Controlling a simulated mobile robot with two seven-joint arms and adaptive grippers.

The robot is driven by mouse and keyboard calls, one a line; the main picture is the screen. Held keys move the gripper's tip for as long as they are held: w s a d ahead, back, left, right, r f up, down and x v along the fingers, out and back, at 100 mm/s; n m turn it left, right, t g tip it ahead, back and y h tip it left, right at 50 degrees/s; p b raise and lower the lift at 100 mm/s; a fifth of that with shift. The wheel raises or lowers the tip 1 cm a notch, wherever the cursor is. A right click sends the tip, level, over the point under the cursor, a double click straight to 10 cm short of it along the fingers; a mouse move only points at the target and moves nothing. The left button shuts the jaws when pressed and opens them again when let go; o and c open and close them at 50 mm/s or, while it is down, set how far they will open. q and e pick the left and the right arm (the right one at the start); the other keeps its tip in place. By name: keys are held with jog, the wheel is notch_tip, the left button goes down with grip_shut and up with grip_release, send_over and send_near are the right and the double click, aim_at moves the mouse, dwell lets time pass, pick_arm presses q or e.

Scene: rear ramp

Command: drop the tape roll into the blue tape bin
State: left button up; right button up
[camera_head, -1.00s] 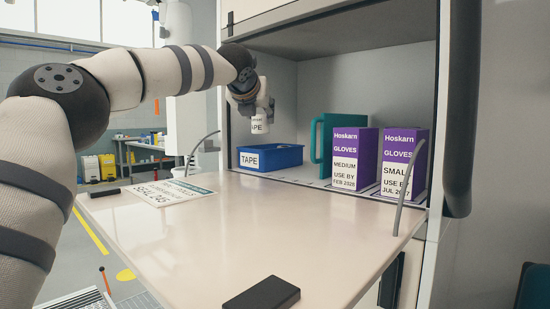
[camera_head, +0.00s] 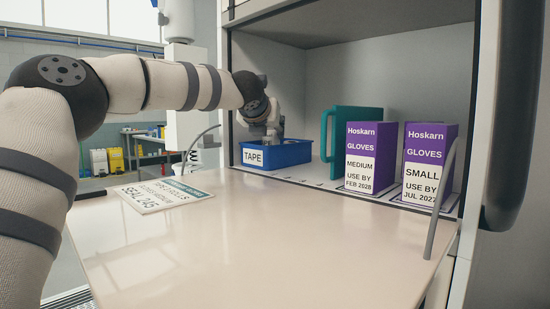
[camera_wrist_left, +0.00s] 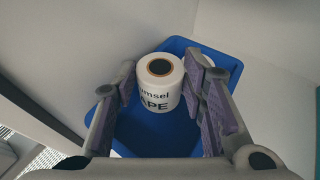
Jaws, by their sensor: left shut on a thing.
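The blue tape bin (camera_head: 288,153), with a white TAPE label, stands at the left of the cabinet shelf. My left gripper (camera_head: 273,138) points down over the bin, its fingertips at about the rim and partly hidden by the front wall. In the left wrist view, the white tape roll (camera_wrist_left: 160,82) sits between the purple-padded fingers (camera_wrist_left: 165,100), which are shut on it. The blue bin (camera_wrist_left: 222,60) lies around and below it. Whether the roll touches the bin floor cannot be told. My right gripper is not in view.
A teal holder (camera_head: 352,125) and two purple glove boxes, medium (camera_head: 371,157) and small (camera_head: 430,163), stand right of the bin. A printed sign (camera_head: 163,194) lies on the bare lowered ramp (camera_head: 270,240).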

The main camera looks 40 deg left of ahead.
pick_arm(q)
jog(key=o, duration=1.1)
jog(key=v, duration=1.2)
